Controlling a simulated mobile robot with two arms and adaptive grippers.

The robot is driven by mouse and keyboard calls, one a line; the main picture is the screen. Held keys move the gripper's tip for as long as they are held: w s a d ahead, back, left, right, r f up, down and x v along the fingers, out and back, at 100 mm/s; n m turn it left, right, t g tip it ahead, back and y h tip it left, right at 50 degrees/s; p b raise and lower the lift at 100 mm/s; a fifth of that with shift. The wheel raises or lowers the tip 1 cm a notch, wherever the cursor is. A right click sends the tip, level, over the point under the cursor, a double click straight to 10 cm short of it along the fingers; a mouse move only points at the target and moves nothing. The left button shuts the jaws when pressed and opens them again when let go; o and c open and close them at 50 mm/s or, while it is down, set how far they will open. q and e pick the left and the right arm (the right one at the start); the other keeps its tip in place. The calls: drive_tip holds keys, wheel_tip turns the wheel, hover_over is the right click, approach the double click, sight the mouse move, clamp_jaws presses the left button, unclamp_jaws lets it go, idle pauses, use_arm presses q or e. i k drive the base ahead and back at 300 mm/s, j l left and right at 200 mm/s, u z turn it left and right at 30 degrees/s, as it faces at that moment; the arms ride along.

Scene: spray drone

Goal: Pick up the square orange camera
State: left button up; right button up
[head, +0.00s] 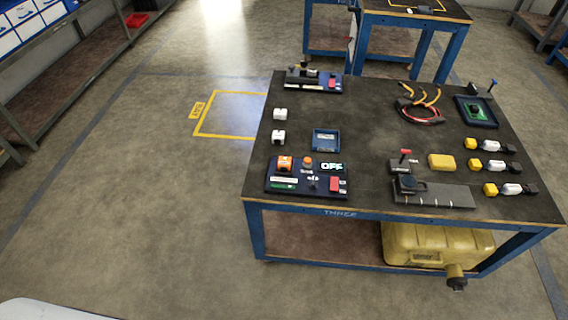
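A small square orange block with a dark face (284,163), which looks like the square orange camera, sits on the dark blue panel (328,190) at the front left of the black-topped table (372,130). An orange round knob (308,160) is beside it on the same panel. The orange block is small in view, so its details are hard to tell. Neither my left nor my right gripper is in view.
The panel also has a red switch (335,184) and an "OFF" display (331,167). Two white blocks (279,137) and a blue tray (326,139) are behind. A yellow tank (437,244) is on the lower shelf. The floor left of the table is clear.

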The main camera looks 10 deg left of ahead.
sight(284, 162)
drive_tip(key=j+z, duration=0.15)
drive_tip(key=z, duration=0.35)
drive_tip(key=i+j+z, duration=0.1)
drive_tip(key=z, duration=0.4)
drive_tip(key=j+z, duration=0.2)
drive_tip(key=z, duration=0.3)
drive_tip(key=k+j+z, duration=0.15)
drive_tip(key=j, duration=0.3)
drive_tip(key=j+z, duration=0.2)
drive_tip(key=j, duration=0.25)
drive_tip(key=k+j+z, duration=0.15)
drive_tip(key=j, duration=0.25)
drive_tip(key=k+j+z, duration=0.15)
drive_tip(key=j, duration=0.2)
drive_tip(key=k+j+z, duration=0.2)
drive_tip(key=k+j, duration=0.05)
drive_tip(key=j, duration=0.15)
